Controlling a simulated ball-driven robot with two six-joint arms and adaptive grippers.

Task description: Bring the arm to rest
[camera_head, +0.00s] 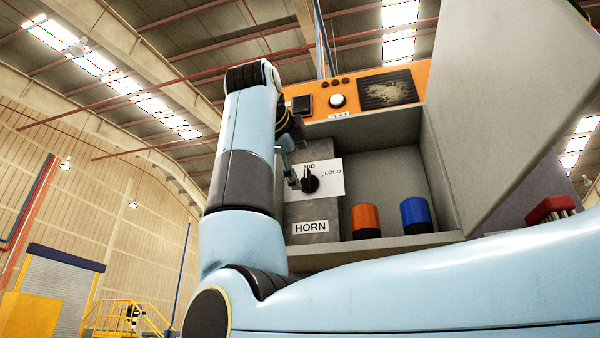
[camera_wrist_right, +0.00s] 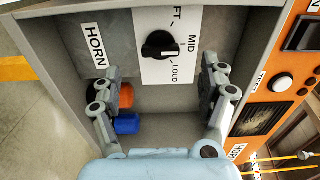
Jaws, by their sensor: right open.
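My right arm (camera_head: 237,175) comes in from the lower right, bends, and rises in front of the cabinet's left side. My right gripper (camera_head: 290,155) is partly hidden behind the arm's upper end in the head view. In the right wrist view my right gripper (camera_wrist_right: 156,70) is open, with its two fingers spread and nothing between the tips. A black horn knob (camera_head: 310,182) on a white scale plate lies ahead of it; the knob also shows in the wrist view (camera_wrist_right: 158,45). The knob points roughly to MID. My left gripper is not in view.
The grey cabinet (camera_head: 380,165) holds an orange cap (camera_head: 366,220) and a blue cap (camera_head: 415,214) on its floor. An orange panel with a white TEST button (camera_head: 337,101) runs along its top. Its open door (camera_head: 515,85) stands at the right. Open hall lies left.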

